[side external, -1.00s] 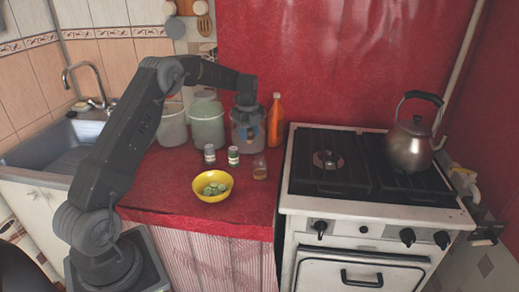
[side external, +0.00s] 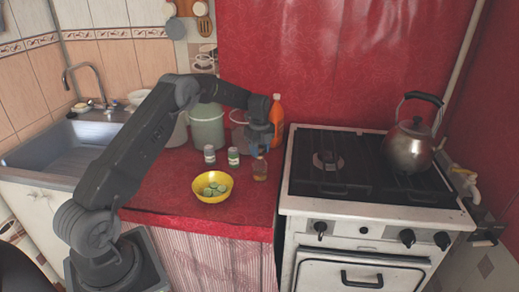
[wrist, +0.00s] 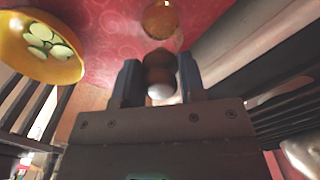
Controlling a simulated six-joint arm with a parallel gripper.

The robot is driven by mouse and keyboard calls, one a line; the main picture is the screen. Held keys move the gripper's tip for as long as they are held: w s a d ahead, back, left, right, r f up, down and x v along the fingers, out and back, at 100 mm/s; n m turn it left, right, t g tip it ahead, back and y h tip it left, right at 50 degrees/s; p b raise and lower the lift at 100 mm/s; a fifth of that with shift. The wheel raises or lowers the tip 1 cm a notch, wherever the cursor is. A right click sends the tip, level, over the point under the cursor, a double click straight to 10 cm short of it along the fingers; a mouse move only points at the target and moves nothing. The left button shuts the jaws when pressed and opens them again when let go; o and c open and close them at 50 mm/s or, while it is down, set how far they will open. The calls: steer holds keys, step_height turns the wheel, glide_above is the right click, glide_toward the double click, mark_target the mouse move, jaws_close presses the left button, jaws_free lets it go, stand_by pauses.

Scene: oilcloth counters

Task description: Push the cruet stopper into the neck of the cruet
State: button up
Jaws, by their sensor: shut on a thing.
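The cruet (side external: 260,170) is a small, amber-looking glass vessel standing on the red counter near the stove's left edge. In the wrist view the cruet (wrist: 160,20) shows as a round amber shape beyond my fingertips. My gripper (side external: 259,149) is just above the cruet in the side view. In the wrist view my gripper (wrist: 160,82) is shut on the stopper (wrist: 158,75), a brown piece with a pale rounded end. The stopper looks apart from the cruet there. Its tip and the cruet's neck opening are not clear. The fingers mostly hide the stopper in the side view.
A yellow bowl (side external: 212,196) with green slices stands in front on the left. Two small jars (side external: 209,154) (side external: 233,156) stand left of the cruet. Behind are an orange bottle (side external: 277,117) and a green canister (side external: 207,130). The stove (side external: 345,190) is close on the right.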

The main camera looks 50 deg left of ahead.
steer(key=shift+f, duration=0.2)
steer(key=shift+s+f, duration=0.1)
steer(key=shift+f, duration=0.4)
steer(key=o, duration=0.9)
steer(key=shift+f, duration=0.1)
